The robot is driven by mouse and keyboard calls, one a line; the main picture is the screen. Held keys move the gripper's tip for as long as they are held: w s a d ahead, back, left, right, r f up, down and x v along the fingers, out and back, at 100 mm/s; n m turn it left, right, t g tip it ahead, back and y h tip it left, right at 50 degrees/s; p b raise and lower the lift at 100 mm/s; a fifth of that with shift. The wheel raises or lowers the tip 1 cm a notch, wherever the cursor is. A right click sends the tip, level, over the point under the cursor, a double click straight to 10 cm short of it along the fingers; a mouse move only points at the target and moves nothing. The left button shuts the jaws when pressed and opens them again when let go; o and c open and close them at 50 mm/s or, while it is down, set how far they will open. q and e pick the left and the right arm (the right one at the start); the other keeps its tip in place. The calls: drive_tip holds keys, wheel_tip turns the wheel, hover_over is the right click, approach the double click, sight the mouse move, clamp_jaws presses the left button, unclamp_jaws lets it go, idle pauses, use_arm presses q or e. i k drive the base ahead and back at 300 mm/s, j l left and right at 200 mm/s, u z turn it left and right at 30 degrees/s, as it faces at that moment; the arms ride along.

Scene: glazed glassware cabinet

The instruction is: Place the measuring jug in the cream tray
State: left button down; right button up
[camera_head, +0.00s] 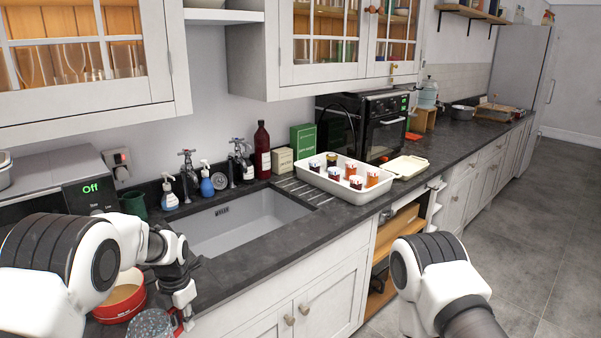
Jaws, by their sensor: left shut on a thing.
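My left gripper (183,308) is at the lower left, over the counter's front edge, pointing down. A bit of red shows beside the fingers. The cream tray (345,190) stands on the counter right of the sink, well to the right of my left gripper. Several small jars with dark or orange contents stand in it. My right arm shows at the bottom right, but its gripper is out of view.
A red pan (120,303) stands close beside the left gripper. The sink (240,222) lies between gripper and tray. A blue soap bottle (206,182), a dark red bottle (262,150) and a green box (303,140) stand behind. A cream lid-like piece (405,167) lies right of the tray.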

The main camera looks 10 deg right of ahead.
sight(407, 168)
drive_tip(key=i+l, duration=0.2)
drive_tip(key=l, duration=0.2)
drive_tip(key=i+l, duration=0.15)
drive_tip(key=l, duration=0.3)
drive_tip(key=i+l, duration=0.2)
drive_tip(key=l, duration=0.2)
drive_tip(key=i+l, duration=0.15)
drive_tip(key=l, duration=0.3)
drive_tip(key=i+l, duration=0.2)
drive_tip(key=l, duration=0.2)
drive_tip(key=i+l, duration=0.15)
drive_tip(key=l, duration=0.25)
drive_tip(key=i+l, duration=0.2)
drive_tip(key=l, duration=0.25)
drive_tip(key=i+l, duration=0.15)
drive_tip(key=l, duration=0.25)
